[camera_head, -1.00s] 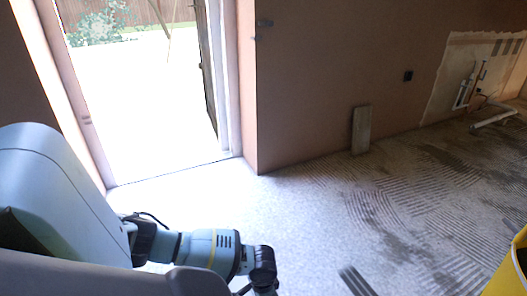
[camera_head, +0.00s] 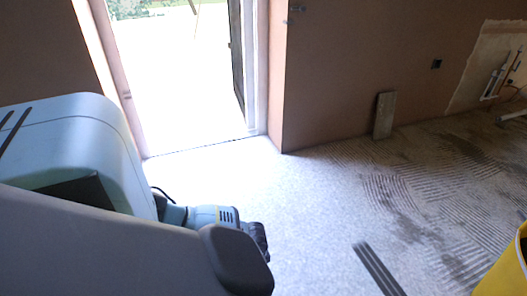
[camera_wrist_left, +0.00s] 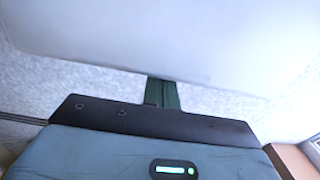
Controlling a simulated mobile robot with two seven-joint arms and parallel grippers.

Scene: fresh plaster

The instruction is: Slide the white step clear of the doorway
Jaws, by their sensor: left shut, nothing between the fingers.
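In the left wrist view a large, smooth white body, apparently the white step (camera_wrist_left: 170,35), fills the top of the picture. My left gripper (camera_wrist_left: 162,94) is shut, with its dark green fingers pointing at the step's lower edge. The fingertips meet that edge in the picture; I cannot tell whether they touch it. In the head view the doorway (camera_head: 185,85) stands open and very bright at upper left. I cannot make out the step there. My left arm covers the lower left and hides the left fingers. My right gripper is out of view.
A grey board (camera_head: 384,115) leans on the plastered wall (camera_head: 345,70). Dark metal strips (camera_head: 378,268) lie on the floor at bottom centre. A yellow container (camera_head: 510,268) stands at bottom right. Speckled floor (camera_head: 300,210) is clear before the doorway.

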